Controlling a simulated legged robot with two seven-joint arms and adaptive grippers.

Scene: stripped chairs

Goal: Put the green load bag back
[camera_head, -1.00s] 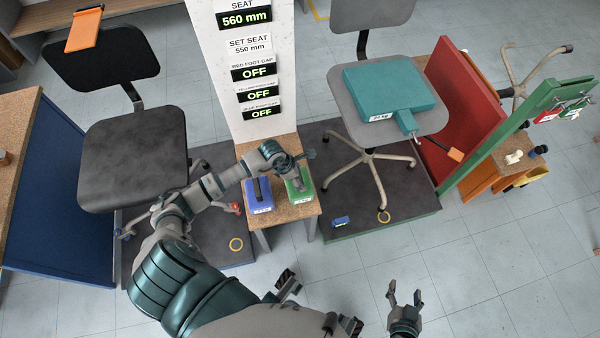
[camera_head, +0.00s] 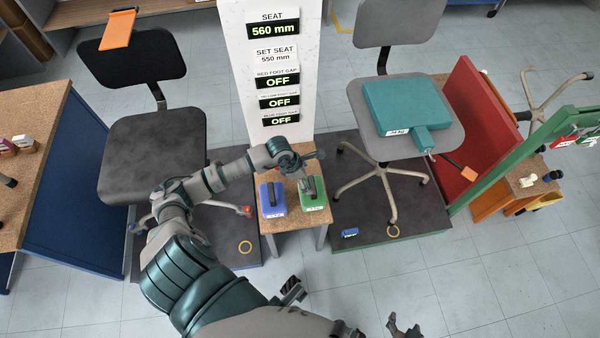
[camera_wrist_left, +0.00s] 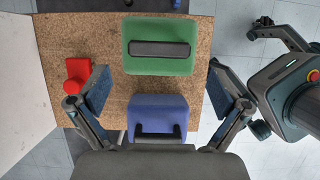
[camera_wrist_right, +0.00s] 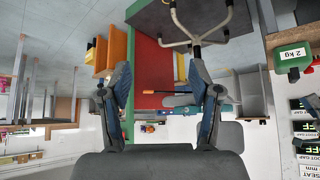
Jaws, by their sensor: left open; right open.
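The green load bag (camera_head: 313,198) is a small green block with a dark handle on top. It stands on the small cork-topped table (camera_head: 290,223), just right of the blue bag (camera_head: 272,201). My left gripper (camera_head: 303,177) is open and above the table by the green bag. In the left wrist view, the green bag (camera_wrist_left: 160,62) lies ahead between the lines of the open fingers (camera_wrist_left: 159,82), with the blue bag (camera_wrist_left: 158,108) nearer the palm. Nothing is held. My right gripper (camera_head: 405,329) is open and empty at the bottom edge, partly cut off.
A white display post (camera_head: 268,70) stands behind the table. A black chair (camera_head: 150,150) is at left; a grey chair (camera_head: 355,95) carrying a teal block (camera_head: 408,103) is at right. A red knobbed piece (camera_wrist_left: 77,75) sits on the cork. Floor in front is clear.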

